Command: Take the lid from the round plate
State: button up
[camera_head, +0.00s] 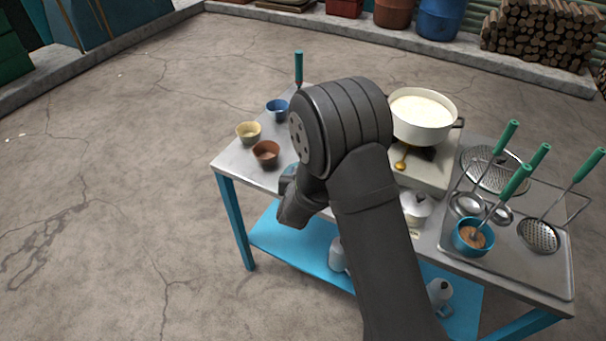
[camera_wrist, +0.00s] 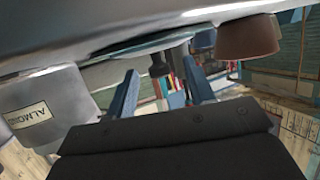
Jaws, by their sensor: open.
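The wrist view is turned over, with the steel tabletop along its top. My gripper (camera_wrist: 161,67) shows there as two blue fingers standing apart. A dark knob (camera_wrist: 158,66) appears between the fingertips, below a flat rounded disc (camera_wrist: 135,48) in the picture; it looks like the lid's knob, but I cannot tell whether the fingers touch it. I cannot separate the lid from the round plate. In the head view my arm covers that part of the table, and only a pale blue edge (camera_head: 287,169) shows beside the wrist.
A brown bowl (camera_head: 266,152) stands close by, with a cream bowl (camera_head: 248,131) and a blue bowl (camera_head: 277,108) beyond. A milk pot (camera_head: 423,130) and a utensil tray (camera_head: 556,262) fill the right side.

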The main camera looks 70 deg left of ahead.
jog(key=x, duration=0.4)
jog(key=shift+a+f, duration=0.15)
jog(key=shift+a, duration=0.05)
jog(key=shift+c, duration=0.4)
grip_shut()
jog(key=shift+r, duration=0.2)
